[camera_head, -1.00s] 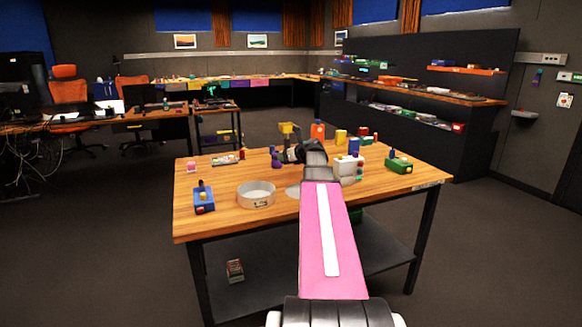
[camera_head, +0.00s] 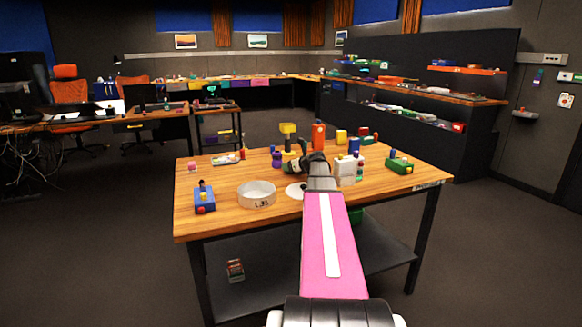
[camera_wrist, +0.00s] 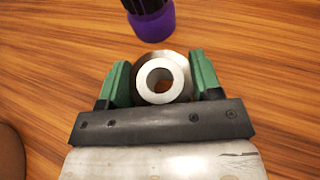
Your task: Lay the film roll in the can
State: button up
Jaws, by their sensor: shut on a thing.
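The film roll (camera_wrist: 180,82), a silver-white ring with a round hole, sits between the two green fingers of my gripper (camera_wrist: 160,78) in the wrist view. The fingers are shut on its sides, and wood tabletop shows beyond it. The can (camera_head: 257,201) is a round, open, shallow metal tin with a dark marking on its side. It stands on the table at the front left of my gripper (camera_head: 297,166) in the head view. The roll cannot be made out in the head view.
A pale flat disc (camera_head: 294,190) lies right of the can on the wooden table (camera_head: 230,222). A blue box (camera_head: 204,203) stands left of the can. A purple-based object (camera_wrist: 152,22) stands just beyond the roll. Several coloured items line the table's back and right.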

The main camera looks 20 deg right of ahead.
jog(key=shift+f, duration=0.1)
jog(key=o, duration=0.9)
